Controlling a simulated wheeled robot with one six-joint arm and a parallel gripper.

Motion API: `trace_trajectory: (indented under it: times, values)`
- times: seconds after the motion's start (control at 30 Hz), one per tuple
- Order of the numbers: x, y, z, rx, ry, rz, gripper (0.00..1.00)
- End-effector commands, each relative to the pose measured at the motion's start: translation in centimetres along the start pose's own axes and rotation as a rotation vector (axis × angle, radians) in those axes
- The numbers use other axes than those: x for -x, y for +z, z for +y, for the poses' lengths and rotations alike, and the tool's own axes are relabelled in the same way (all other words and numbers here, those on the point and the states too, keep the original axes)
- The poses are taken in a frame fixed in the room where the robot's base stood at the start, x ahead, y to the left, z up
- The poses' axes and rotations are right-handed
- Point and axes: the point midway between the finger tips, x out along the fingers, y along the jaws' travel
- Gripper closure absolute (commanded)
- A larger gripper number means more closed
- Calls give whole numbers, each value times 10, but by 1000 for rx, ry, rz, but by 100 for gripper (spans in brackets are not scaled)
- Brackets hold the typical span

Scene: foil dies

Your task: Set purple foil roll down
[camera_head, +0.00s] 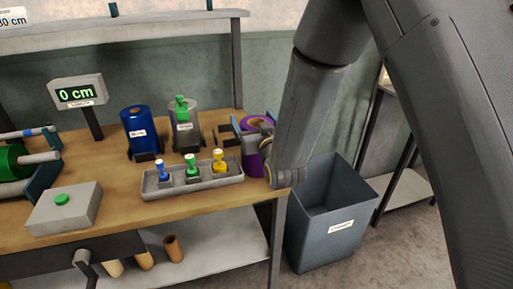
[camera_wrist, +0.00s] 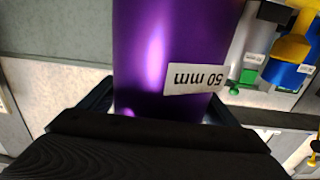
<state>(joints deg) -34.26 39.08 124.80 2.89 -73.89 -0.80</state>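The purple foil roll (camera_head: 254,163) is upright at the right end of the bench, partly hidden behind my arm in the head view. In the wrist view the purple roll (camera_wrist: 165,55) fills the middle, with a white "50 mm" label facing the camera. My gripper (camera_wrist: 158,108) has one finger on each side of the roll and appears closed on it. In the head view my gripper (camera_head: 254,128) is around the roll's upper part. Whether the roll's base touches the bench top is hard to tell.
A grey tray (camera_head: 232,182) with small blue, green and yellow stampers lies in front. A grey bin (camera_head: 330,220) stands beyond the bench's right edge. A display (camera_head: 77,92) reads 0 cm.

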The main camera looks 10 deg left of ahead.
Motion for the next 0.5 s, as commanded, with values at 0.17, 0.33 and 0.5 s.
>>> trace_trajectory:
  times: [0.17,0.33,0.5]
  values:
    - [0,0,0,0,0,0,48]
    - [0,0,0,0,0,0,77]
    - [0,-2,0,0,-1,4,90]
